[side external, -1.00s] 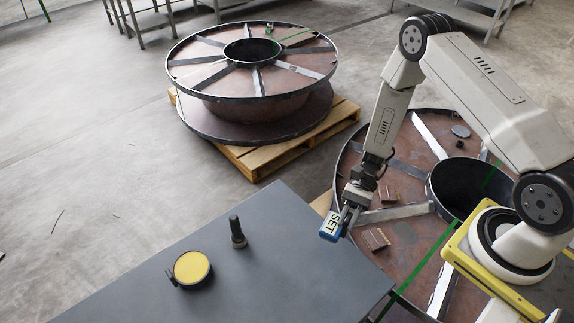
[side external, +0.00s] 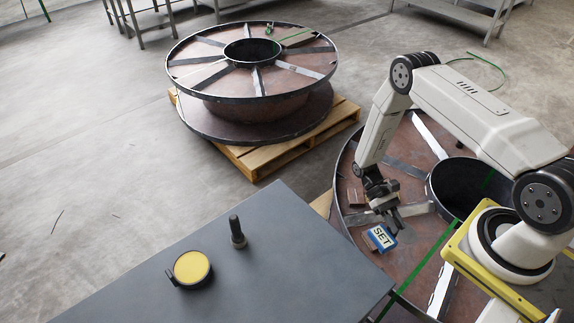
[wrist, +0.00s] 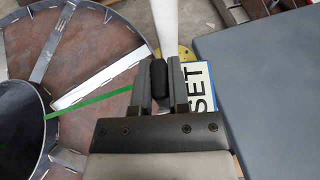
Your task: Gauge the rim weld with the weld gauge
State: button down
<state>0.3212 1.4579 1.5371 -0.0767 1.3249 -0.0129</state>
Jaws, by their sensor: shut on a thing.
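My gripper (side external: 383,205) is shut on a blue block (side external: 381,238) with a white face marked SET, which I take to be the weld gauge. It hangs over the near reel (side external: 410,255), close to its rim on the table side; I cannot tell if it touches. In the wrist view, my gripper (wrist: 160,82) has a dark rounded grip between its fingers. The SET face (wrist: 203,85) shows to their right, partly hidden. The near reel (wrist: 105,30) lies left, with pale spokes and a green line. The rim weld is not clear.
A grey table (side external: 285,235) is beside the reel. On it are a yellow-faced round disc (side external: 191,267) and an upright dark bolt-like piece (side external: 237,234). A second reel (side external: 225,85) rests on a wooden pallet (side external: 255,160) behind. Small brown blocks lie on the near reel.

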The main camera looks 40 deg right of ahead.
jog(key=w+d+f+n+t+h, duration=0.3)
jog(key=w+d+n+h, duration=0.1)
jog(key=d+n+h, duration=0.4)
jog(key=w+d+f+n+t+h, duration=0.2)
jog(key=w+d+f+n+h, duration=0.3)
jog(key=d, duration=0.5)
jog(key=w+f+n+t, duration=0.2)
jog(key=w+n+t, duration=0.6)
jog(key=w+t, duration=0.1)
jog(key=w+f+n+t, duration=0.1)
jog(key=w+n+t, duration=0.8)
jog(key=shift+w+f+n+y, duration=0.25)
jog(key=shift+f+n+y, duration=0.05)
jog(key=shift+f+y, duration=0.1)
jog(key=shift+a, duration=0.1)
jog(key=shift+f, duration=2.7)
dwell(1.2)
